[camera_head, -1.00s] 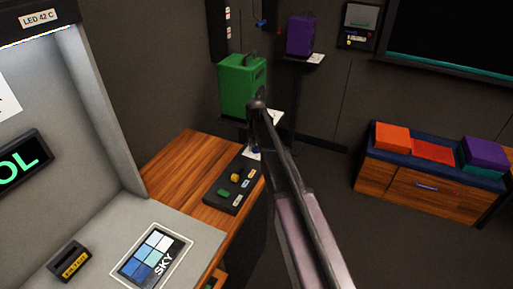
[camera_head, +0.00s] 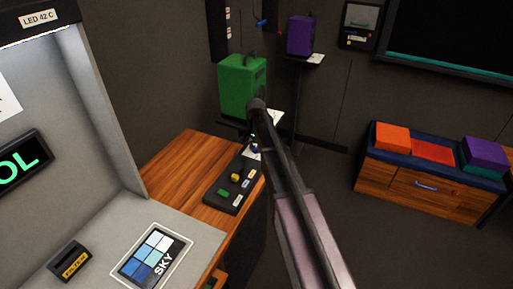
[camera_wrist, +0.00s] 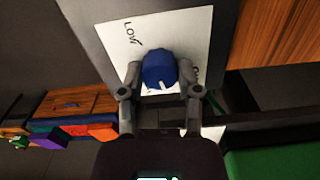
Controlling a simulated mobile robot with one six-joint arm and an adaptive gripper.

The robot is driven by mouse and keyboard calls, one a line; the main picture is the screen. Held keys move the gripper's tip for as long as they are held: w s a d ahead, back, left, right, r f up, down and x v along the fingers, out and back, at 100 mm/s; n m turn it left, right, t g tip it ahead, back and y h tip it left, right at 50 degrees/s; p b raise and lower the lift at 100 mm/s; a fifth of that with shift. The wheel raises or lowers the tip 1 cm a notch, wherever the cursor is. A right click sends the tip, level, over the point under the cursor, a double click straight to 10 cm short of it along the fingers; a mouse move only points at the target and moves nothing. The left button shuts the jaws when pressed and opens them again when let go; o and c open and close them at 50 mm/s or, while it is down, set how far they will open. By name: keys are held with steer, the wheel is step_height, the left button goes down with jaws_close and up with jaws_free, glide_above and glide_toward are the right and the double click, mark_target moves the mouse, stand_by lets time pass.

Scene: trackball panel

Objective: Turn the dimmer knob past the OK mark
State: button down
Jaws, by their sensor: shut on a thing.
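The dimmer knob (camera_wrist: 160,66) is blue, with a white pointer line on its lower side in the wrist view. It stands on a white label card (camera_wrist: 112,36) marked LOW at the upper left. Lettering at the right of the card, perhaps the OK mark, is mostly hidden by the right finger. My gripper (camera_wrist: 160,75) is shut on the knob, one finger on each side. In the head view a small blue bit of the knob (camera_head: 255,149) shows at the far end of the black panel (camera_head: 224,194); my arm hides most of the gripper.
The panel lies on a wooden desk (camera_head: 172,172), with yellow and green controls nearer. A green case (camera_head: 240,88) stands just behind. A drawer cabinet (camera_head: 440,200) with coloured boxes is at the right. The floor between is clear.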

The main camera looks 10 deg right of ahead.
steer(key=shift+s, duration=0.2)
steer(key=shift+c, duration=1.5)
jaws_free()
steer(key=shift+w, duration=0.1)
